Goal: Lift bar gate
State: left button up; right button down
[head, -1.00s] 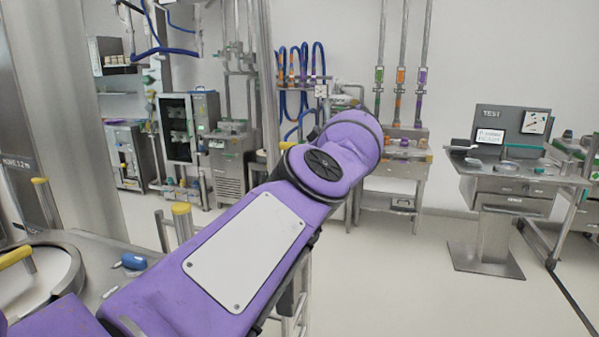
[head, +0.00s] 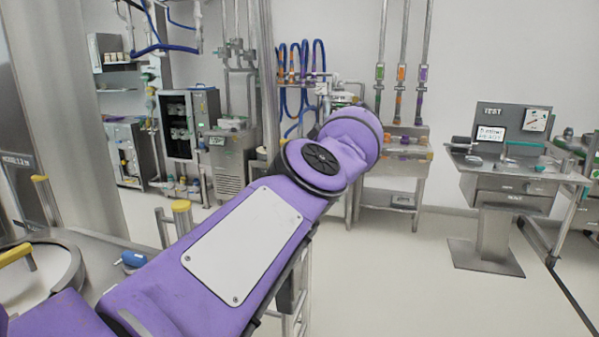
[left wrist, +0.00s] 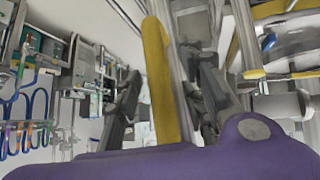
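In the left wrist view my left gripper (left wrist: 165,100) has its two dark fingers spread apart. A yellow bar (left wrist: 158,80), seemingly part of the bar gate, runs lengthwise through the space between them. A gap shows between the bar and the left finger; whether the right finger touches the bar or the grey metal beside it, I cannot tell. In the head view my purple left arm crosses the middle and hides this gripper. Some metal bars (head: 301,310) show just below the arm. My right gripper is in neither view.
Yellow-topped metal posts (head: 182,206) stand left of my arm. A steel table (head: 88,250) with a blue object (head: 133,259) is at the lower left. A test station (head: 500,185) stands at the right. Open floor (head: 400,290) lies right of my arm.

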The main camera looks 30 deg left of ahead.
pick_arm(q)
jog(key=v, duration=1.2)
